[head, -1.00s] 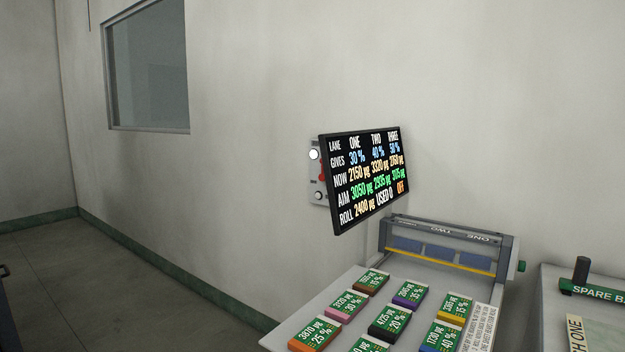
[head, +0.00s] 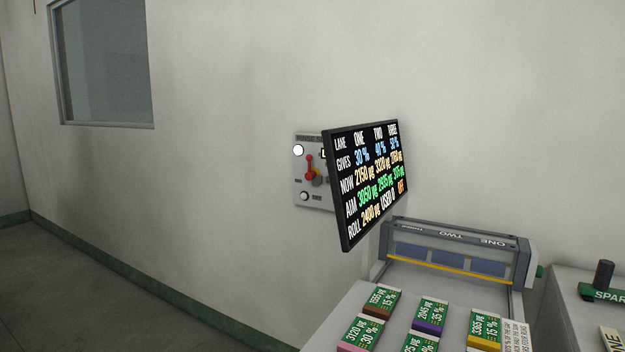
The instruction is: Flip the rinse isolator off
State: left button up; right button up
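A grey switch panel (head: 301,194) is fixed to the wall, partly hidden behind the left edge of the black display screen. It carries a red lever (head: 310,164) that points upward, a white round lamp or button (head: 298,150) at the upper left and a smaller white one (head: 304,196) below. The panel's lettering is too small to read surely, so I cannot confirm that it is the rinse isolator. Neither of my grippers shows in the head view.
The display screen (head: 366,182) stands out from the wall. Below it is a grey machine (head: 448,250) with a bench of several coloured, labelled blocks (head: 428,315). Another grey unit (head: 565,310) stands at right. The floor (head: 90,300) at left is clear. A window (head: 104,60) is at upper left.

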aim_at(316, 180)
jog(key=u, duration=0.3)
jog(key=i+j+u, duration=0.2)
jog(key=j, duration=0.2)
jog(key=i+j+u, duration=0.25)
jog(key=j, duration=0.2)
jog(key=i+j+u, duration=0.2)
jog(key=j, duration=0.15)
jog(key=i+j+z, duration=0.25)
jog(key=i, duration=0.3)
jog(key=i+j+z, duration=0.25)
jog(key=i, duration=0.25)
jog(key=i+l+z, duration=0.1)
jog(key=i+z, duration=0.15)
jog(key=z, duration=0.2)
jog(key=i+z, duration=0.25)
jog(key=z, duration=0.15)
jog(key=i+j+z, duration=0.1)
jog(key=z, duration=0.35)
jog(key=i+z, duration=0.4)
jog(key=i+j+z, duration=0.1)
jog(key=i+z, duration=0.15)
jog(key=z, duration=0.15)
jog(key=i+j+z, duration=0.25)
jog(key=z, duration=0.15)
jog(key=i, duration=0.05)
